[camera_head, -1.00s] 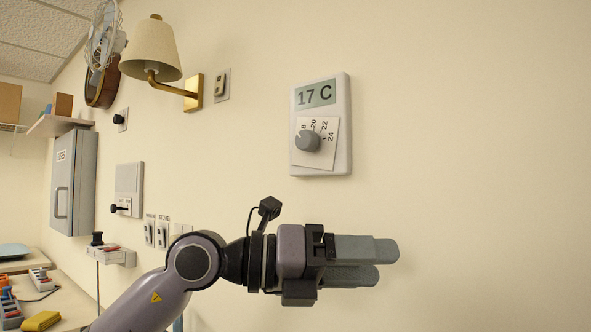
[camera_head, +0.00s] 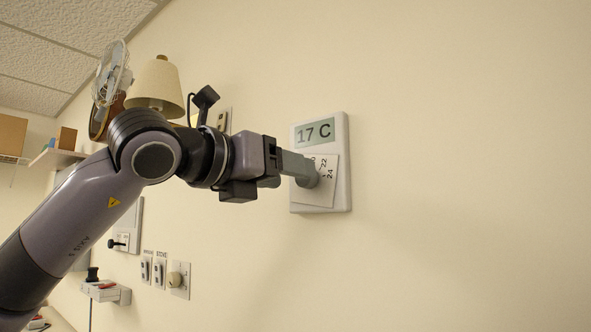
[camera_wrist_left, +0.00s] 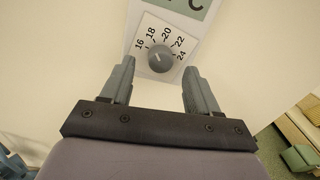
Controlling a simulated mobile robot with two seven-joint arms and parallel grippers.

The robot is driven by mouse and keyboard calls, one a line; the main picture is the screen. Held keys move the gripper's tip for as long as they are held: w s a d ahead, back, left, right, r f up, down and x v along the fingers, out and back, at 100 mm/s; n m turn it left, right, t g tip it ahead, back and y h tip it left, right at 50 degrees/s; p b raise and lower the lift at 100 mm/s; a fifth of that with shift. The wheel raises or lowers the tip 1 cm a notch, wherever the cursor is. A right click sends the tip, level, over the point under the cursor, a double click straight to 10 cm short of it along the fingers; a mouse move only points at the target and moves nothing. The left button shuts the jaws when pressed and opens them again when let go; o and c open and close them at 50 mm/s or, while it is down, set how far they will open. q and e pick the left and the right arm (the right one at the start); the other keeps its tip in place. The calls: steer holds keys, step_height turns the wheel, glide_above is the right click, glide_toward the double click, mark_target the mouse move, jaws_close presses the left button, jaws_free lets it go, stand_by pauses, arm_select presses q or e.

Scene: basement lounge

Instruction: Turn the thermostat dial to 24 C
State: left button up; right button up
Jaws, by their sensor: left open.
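The thermostat (camera_head: 342,165) is a white plate on the wall with a green-grey display (camera_head: 315,132) reading 17 C. Its round grey dial (camera_wrist_left: 160,59) sits on a square white scale marked 16, 18, 20, 22 and 24 in the left wrist view. The dial's mark seems to point up-left, toward the 16–18 side. My left gripper (camera_head: 303,168) is open at the dial and hides much of it in the head view. In the wrist view its fingertips are on either side of the dial, with gaps showing. My right gripper is not in view.
A wall lamp (camera_head: 156,82) and a fan (camera_head: 111,72) are at the upper left behind my arm. Switch plates (camera_head: 160,273) and a small wall shelf (camera_head: 106,292) are lower left. The wall right of the thermostat is bare.

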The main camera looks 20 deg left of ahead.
arm_select(q)
steer(key=shift+p+x, duration=0.3)
steer(key=shift+x, duration=1.2)
steer(key=c, duration=1)
steer(key=shift+c, duration=0.2)
